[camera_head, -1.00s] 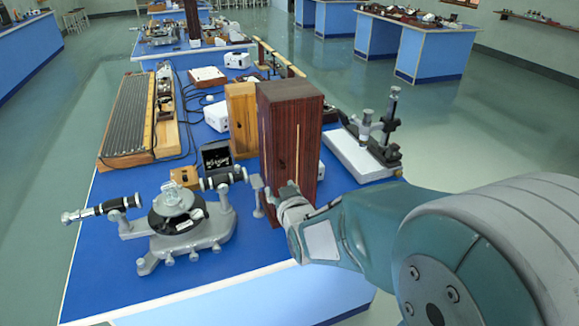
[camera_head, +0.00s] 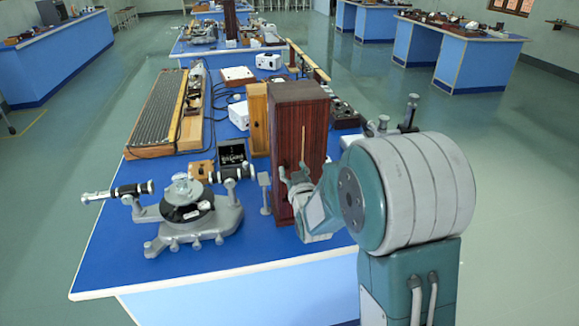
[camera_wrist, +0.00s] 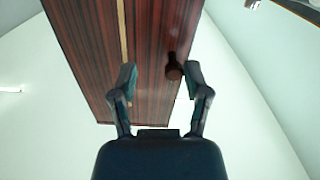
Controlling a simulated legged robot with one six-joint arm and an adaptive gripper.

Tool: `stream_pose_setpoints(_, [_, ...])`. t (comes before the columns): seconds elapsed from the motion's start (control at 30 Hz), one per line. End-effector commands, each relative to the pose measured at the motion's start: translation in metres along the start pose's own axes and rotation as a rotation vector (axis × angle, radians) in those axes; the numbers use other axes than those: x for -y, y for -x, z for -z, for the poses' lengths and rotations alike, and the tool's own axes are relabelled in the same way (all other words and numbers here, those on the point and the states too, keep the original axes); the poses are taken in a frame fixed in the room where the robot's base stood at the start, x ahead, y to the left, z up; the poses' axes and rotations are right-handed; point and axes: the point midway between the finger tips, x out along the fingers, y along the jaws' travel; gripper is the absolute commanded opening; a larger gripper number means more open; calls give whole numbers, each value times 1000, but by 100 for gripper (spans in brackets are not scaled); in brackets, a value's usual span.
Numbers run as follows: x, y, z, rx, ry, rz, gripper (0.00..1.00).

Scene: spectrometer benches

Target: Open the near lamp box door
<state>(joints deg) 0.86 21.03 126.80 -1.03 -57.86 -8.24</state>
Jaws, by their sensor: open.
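The near lamp box (camera_head: 287,125) is a tall dark red-brown wooden box with a pale strip down its front. It stands upright on the blue bench, and no door gap is visible. My gripper (camera_head: 295,176) is at the lower part of its front, hiding some of it. In the wrist view the striped box front (camera_wrist: 90,45) fills the upper middle. My gripper (camera_wrist: 163,82) is open there, one finger on each side. A round dark brown knob (camera_wrist: 174,70) shows between the fingers, closer to the right one. I cannot tell whether a finger touches it.
A grey spectrometer (camera_head: 190,215) stands left of the box, with a small grey stand (camera_head: 265,195) between them. A lighter wooden box (camera_head: 257,118) is just behind. Clear blue bench top (camera_head: 110,255) lies at the front left. Open floor lies to the right.

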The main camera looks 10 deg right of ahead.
Motion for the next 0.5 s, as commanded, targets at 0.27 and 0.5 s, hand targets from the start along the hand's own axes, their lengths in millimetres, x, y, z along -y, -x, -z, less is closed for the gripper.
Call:
stream_pose_setpoints(0.27, [9,-17,2,0,7,0,60])
stream_pose_setpoints(0.5, [4,-16,1,0,2,-1,33])
